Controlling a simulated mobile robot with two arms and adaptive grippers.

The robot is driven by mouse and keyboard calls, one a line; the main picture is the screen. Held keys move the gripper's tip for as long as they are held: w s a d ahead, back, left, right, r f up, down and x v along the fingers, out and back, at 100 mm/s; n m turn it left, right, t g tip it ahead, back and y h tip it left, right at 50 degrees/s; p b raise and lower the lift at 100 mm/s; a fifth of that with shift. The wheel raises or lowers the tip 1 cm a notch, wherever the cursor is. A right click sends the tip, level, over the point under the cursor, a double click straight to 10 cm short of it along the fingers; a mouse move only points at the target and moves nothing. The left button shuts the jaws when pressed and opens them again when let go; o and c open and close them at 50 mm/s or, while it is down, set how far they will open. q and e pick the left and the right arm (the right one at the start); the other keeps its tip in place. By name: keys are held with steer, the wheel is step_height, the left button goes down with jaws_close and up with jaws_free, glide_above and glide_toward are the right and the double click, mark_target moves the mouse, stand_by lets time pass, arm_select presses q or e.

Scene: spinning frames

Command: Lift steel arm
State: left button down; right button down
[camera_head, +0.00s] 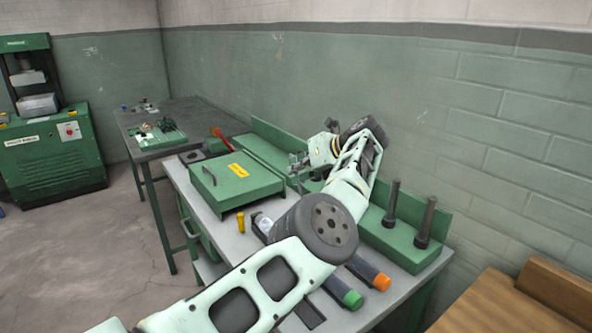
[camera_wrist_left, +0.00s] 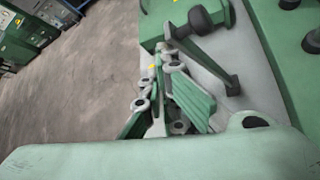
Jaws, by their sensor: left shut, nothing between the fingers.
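A dark grey metal arm (camera_wrist_left: 212,62), which looks like the steel arm, shows in the left wrist view. It slants down to the right from a green part with a rounded dark knob (camera_wrist_left: 205,18). My left gripper (camera_wrist_left: 168,52) is shut and empty, with its fingertips close to the left end of this arm. I cannot tell whether they touch it. In the head view my left gripper (camera_head: 295,164) is beyond my arm, over the green fixture at the back of the bench. I cannot pick out the steel arm there. My right gripper is not in view.
A green box with a handle (camera_head: 236,184) stands on the grey bench (camera_head: 228,230). Two dark upright posts (camera_head: 424,222) stand on a green base at right. Green-tipped (camera_head: 344,292) and orange-tipped (camera_head: 372,275) tools lie in front. A wall runs behind.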

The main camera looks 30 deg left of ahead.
arm_select(q)
steer(key=v, duration=1.2)
